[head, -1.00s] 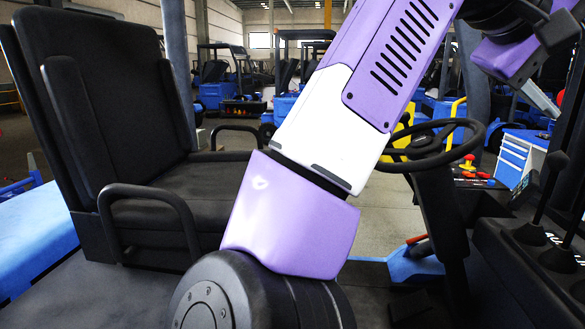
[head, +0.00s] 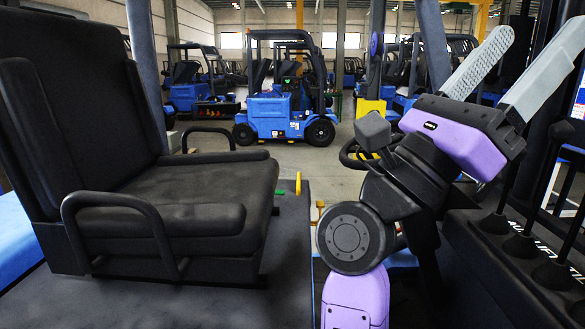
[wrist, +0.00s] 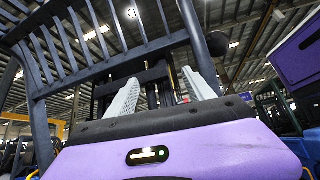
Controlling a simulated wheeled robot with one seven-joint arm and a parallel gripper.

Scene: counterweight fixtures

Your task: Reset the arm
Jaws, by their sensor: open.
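My arm is folded up at the right of the head view, its purple and black links standing in front of the steering wheel (head: 352,154). My gripper (head: 515,65) points up and to the right, with its two pale grey fingers spread apart and nothing between them. In the wrist view my gripper (wrist: 162,90) also shows open and empty, its fingers pointing up toward the roof and an overhead guard (wrist: 95,45). The lower part of my arm is cut off by the bottom edge of the head view.
A black seat (head: 180,195) with armrests fills the left. Black levers (head: 500,200) stand on a console at the right, close below my gripper. A blue forklift (head: 285,95) and other vehicles stand farther back on open floor.

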